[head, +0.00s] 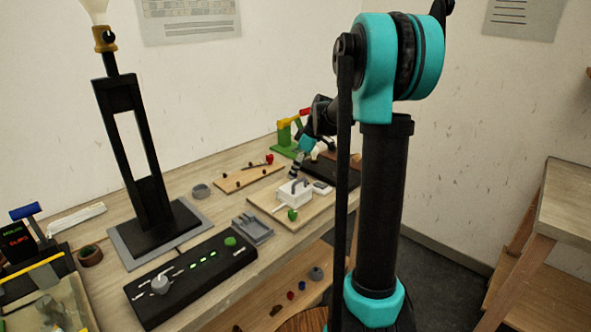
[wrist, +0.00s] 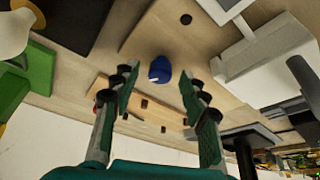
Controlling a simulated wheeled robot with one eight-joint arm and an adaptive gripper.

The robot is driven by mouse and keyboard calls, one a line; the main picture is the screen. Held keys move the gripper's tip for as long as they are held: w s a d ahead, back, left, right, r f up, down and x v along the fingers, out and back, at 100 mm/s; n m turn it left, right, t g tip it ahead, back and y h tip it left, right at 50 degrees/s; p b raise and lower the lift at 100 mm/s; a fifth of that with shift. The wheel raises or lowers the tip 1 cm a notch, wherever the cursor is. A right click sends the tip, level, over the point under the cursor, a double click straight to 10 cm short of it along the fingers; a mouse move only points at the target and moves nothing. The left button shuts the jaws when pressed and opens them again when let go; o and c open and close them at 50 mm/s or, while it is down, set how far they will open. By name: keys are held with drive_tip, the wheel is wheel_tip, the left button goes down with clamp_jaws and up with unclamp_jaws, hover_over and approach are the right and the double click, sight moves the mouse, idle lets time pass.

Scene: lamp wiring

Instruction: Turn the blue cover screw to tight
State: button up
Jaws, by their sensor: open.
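The blue cover screw (wrist: 160,70) shows in the wrist view as a blue knob with a small white mark, on the light wooden surface. My gripper (wrist: 158,80) is open. Its two fingers stand on either side of the screw in the picture, with gaps on both sides; I cannot tell how far above it they are. In the head view my gripper (head: 295,166) is over the back part of the bench, near the white box (head: 294,192). I cannot make out the blue screw in the head view.
The white box also shows at the wrist view's right (wrist: 250,72). A green stand (head: 286,136) is behind my gripper. A thin wooden board (head: 240,180) lies to its left. A black control box (head: 190,280) and a tall lamp (head: 150,190) stand further left.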

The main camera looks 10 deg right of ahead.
drive_tip(key=shift+c, duration=0.2)
clamp_jaws()
drive_tip(key=shift+m, duration=0.4)
drive_tip(key=m, duration=0.1)
drive_tip(key=m+t+h, duration=0.1)
drive_tip(key=m, duration=0.1)
drive_tip(key=shift+s+a+m, duration=0.15)
drive_tip(key=shift+m, duration=0.15)
drive_tip(key=m+h, duration=0.1)
drive_tip(key=m, duration=0.1)
drive_tip(key=m+t, duration=0.1)
drive_tip(key=m, duration=0.2)
drive_tip(key=shift+a+h, duration=0.15)
drive_tip(key=shift+h, duration=0.25)
drive_tip(key=m+h, duration=0.1)
drive_tip(key=m, duration=0.2)
drive_tip(key=m+h, duration=0.1)
drive_tip(key=m, duration=0.1)
drive_tip(key=shift+a+m, duration=0.2)
drive_tip(key=shift+m, duration=0.2)
drive_tip(key=m+h, duration=0.2)
drive_tip(key=m, duration=0.2)
drive_tip(key=shift+a+m, duration=0.1)
drive_tip(key=shift+m, duration=0.3)
drive_tip(key=shift+g, duration=0.3)
